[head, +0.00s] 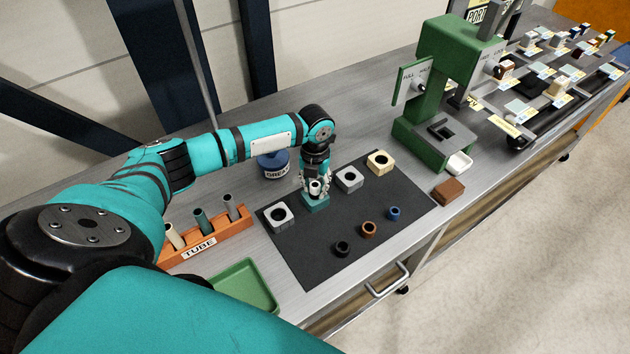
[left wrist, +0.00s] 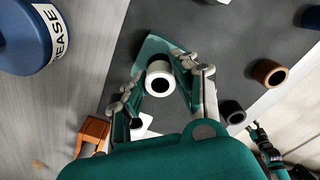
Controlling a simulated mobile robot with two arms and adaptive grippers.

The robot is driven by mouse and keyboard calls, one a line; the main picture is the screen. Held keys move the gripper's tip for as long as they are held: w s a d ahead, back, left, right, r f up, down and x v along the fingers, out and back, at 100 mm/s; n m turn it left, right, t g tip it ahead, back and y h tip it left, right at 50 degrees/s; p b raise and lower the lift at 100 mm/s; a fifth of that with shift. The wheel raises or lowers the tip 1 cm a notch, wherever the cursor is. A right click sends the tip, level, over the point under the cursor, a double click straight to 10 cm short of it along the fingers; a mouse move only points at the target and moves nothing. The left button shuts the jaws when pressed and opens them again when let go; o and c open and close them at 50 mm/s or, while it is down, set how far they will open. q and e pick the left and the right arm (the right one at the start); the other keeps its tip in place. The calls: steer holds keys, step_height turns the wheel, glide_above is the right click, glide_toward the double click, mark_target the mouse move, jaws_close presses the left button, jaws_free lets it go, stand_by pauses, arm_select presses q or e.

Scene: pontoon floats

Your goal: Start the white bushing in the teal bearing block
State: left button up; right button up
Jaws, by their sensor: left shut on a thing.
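The white bushing (head: 315,187) is upright between the fingers of my left gripper (head: 314,186), which is shut on it. In the left wrist view the bushing (left wrist: 159,80) shows its dark bore between the two fingertips (left wrist: 163,86). The teal bearing block (head: 317,204) sits on the dark mat directly below the gripper. One corner of the block (left wrist: 152,47) shows past the bushing in the left wrist view. The block's bore is hidden, so I cannot tell whether the bushing's lower end is inside it. A teal and black part (left wrist: 264,142) may be my right gripper.
Grey blocks (head: 279,217) and (head: 348,179) flank the teal block on the mat (head: 310,258), with a cream block (head: 380,162) beyond. Black (head: 342,249), brown (head: 368,229) and blue (head: 393,213) bushings stand in front. A blue grease pot (head: 273,165) is behind; a green press (head: 440,95) stands right.

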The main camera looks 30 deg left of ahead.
mark_target(315, 185)
stand_by(0.4)
stand_by(0.3)
arm_select(q)
steer(key=shift+f+b, duration=0.35)
steer(key=shift+f, duration=0.45)
steer(key=o, duration=1)
steer(key=shift+r, duration=0.1)
step_height(315, 185, up, 12)
steer(key=shift+f, duration=0.1)
